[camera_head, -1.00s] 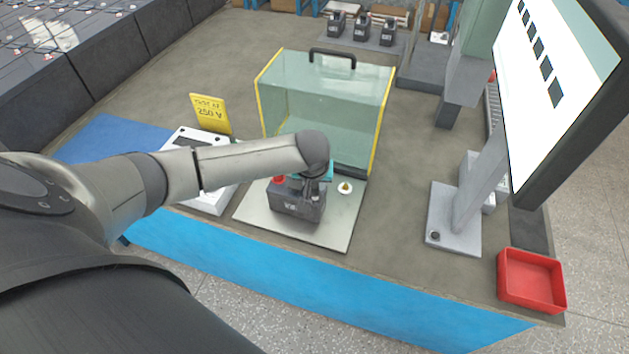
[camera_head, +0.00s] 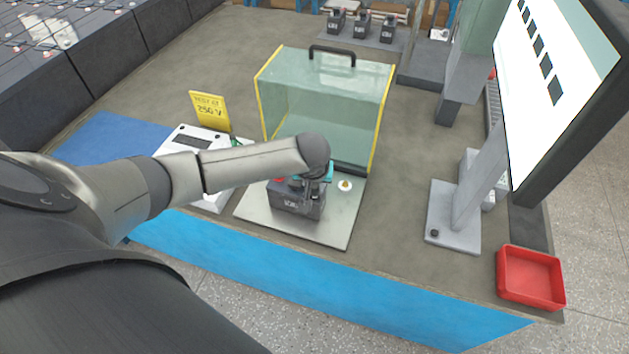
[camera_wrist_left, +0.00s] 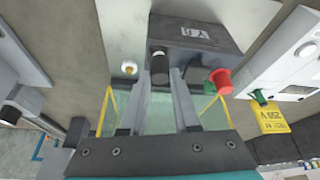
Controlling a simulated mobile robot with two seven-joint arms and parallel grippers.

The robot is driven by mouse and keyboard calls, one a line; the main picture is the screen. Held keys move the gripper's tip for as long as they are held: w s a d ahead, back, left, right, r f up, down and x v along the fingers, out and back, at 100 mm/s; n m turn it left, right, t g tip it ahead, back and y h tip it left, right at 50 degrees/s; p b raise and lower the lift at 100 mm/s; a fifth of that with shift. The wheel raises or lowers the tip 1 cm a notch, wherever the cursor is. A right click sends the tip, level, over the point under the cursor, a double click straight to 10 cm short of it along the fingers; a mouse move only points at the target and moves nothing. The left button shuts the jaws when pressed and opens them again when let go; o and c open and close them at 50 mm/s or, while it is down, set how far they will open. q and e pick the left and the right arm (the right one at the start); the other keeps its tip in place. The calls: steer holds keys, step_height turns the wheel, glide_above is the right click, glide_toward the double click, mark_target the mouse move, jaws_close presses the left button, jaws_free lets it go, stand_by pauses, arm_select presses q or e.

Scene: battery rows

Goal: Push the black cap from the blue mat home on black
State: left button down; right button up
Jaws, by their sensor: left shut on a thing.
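A dark grey battery (camera_head: 297,203) stands on a pale metal plate (camera_head: 342,228); it also shows in the wrist view (camera_wrist_left: 205,40). My left gripper (camera_wrist_left: 161,74) is shut on the black cap (camera_wrist_left: 160,66), at the battery's edge on its black-terminal side. The cap appears upright; its lower end is hidden, so I cannot tell how far down it sits. A red cap (camera_wrist_left: 220,79) is on the other terminal. In the head view my left gripper (camera_head: 318,182) is over the battery, its fingertips mostly hidden. The blue mat (camera_head: 112,139) shows no cap on its visible part.
A clear guard with yellow edges (camera_head: 325,98) stands behind the plate. A white meter (camera_head: 193,140) and yellow sign (camera_head: 210,111) stand left. A small white disc with a brass piece (camera_head: 345,186) lies right of the battery. A red tray (camera_head: 531,278) and monitor stand (camera_head: 455,220) are at right.

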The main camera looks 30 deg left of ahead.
arm_select(q)
steer(key=shift+f, duration=0.55)
stand_by(1.0)
steer(key=shift+c, duration=0.6)
jaws_free()
steer(key=shift+a, duration=0.1)
steer(key=shift+r, duration=0.1)
steer(key=shift+r+p, duration=3.45)
steer(key=shift+p, duration=0.6)
